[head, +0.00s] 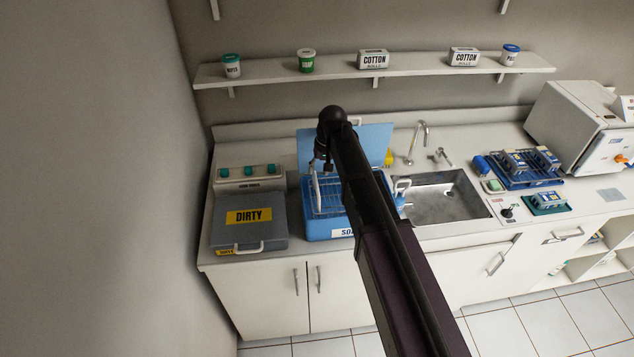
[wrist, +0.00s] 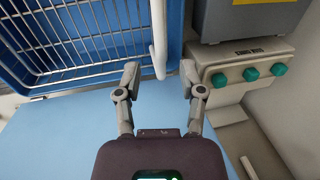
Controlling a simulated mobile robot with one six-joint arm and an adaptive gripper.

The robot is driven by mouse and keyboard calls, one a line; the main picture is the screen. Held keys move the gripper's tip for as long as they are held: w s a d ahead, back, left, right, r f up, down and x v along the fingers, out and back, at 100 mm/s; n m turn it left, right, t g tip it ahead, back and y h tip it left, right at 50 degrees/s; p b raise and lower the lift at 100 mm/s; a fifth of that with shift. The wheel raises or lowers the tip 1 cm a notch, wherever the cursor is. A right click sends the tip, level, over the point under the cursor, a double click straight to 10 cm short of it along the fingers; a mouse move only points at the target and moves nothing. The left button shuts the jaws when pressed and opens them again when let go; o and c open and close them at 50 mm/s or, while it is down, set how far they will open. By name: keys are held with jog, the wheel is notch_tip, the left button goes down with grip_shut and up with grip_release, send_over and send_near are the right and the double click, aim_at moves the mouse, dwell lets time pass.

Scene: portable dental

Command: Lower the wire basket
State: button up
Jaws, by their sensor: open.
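The wire basket (head: 329,198) shows its wires within the blue soak tub (head: 321,229), partly hidden behind my arm. The wrist view shows the basket's wires (wrist: 75,48) at the upper left, with the blue tub's wall around them. A white upright handle (wrist: 158,38) stands at the basket's right side. My gripper (wrist: 159,75) is open, with a finger on each side of the handle's near end and no visible contact. In the head view my gripper (head: 321,162) is over the tub, small and dark. How deep the basket sits is hard to tell.
The tub's light blue lid (head: 372,140) stands open behind it. A grey DIRTY box (head: 249,222) and a unit with green knobs (head: 249,174) are to the left. The sink (head: 444,199) and faucet (head: 418,140) are to the right. A shelf (head: 340,76) runs above.

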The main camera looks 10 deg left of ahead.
aim_at(316, 180)
jog(key=shift+s+a+f+b, duration=0.1)
jog(key=shift+a+f+b, duration=0.05)
jog(key=shift+f+b, duration=0.65)
jog(key=shift+a+f+b, duration=0.15)
jog(key=shift+f+b, duration=0.45)
jog(key=shift+f, duration=0.25)
grip_shut()
